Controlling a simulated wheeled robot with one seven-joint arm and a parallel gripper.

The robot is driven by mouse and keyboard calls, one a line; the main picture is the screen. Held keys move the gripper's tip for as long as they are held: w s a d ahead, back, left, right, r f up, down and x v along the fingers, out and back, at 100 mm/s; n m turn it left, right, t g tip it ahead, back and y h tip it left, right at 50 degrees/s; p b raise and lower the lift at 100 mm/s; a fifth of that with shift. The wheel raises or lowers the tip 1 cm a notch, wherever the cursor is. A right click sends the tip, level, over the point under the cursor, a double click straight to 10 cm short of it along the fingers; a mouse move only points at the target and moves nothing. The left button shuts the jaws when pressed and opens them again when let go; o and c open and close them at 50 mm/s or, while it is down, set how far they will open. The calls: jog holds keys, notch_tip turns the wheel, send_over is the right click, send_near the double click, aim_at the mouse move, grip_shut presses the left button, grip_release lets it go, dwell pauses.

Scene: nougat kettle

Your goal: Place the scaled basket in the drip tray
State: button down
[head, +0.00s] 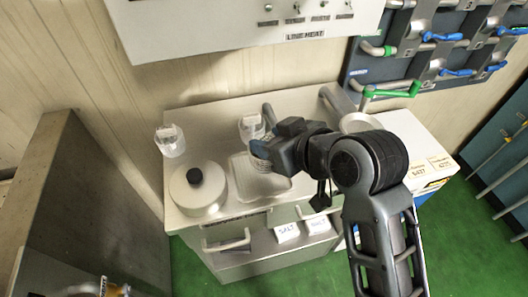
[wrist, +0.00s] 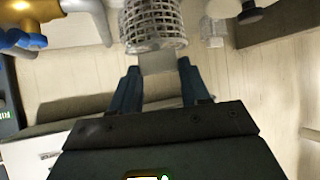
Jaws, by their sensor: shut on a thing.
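My gripper (head: 272,153) is shut on the basket, holding it by a flat tab. In the wrist view the basket (wrist: 154,24) is a pale metal mesh cylinder just beyond my gripper (wrist: 158,68), with the tab between the two fingers. In the head view only a small part of the basket (head: 260,149) shows at the fingers; my gripper hides the rest. The drip tray (head: 240,186) is a pale, shallow, square tray on the counter. The basket appears over its far part; I cannot tell how high above it.
A pot (head: 199,190) with a black-knobbed lid stands left of the tray. A clear labelled container (head: 170,140) is behind the pot; another (head: 251,127) is behind the tray. Pipes with a green handle (head: 400,90) are at the right. A control panel (head: 250,22) overhangs the counter.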

jog(key=shift+w+a+f, duration=0.2)
jog(key=shift+a+f, duration=0.2)
jog(key=shift+a, duration=0.15)
jog(key=shift+f, duration=1.95)
jog(key=shift+f, duration=0.1)
jog(key=shift+f, duration=0.1)
jog(key=c, duration=0.5)
grip_release()
jog(key=shift+c, duration=0.2)
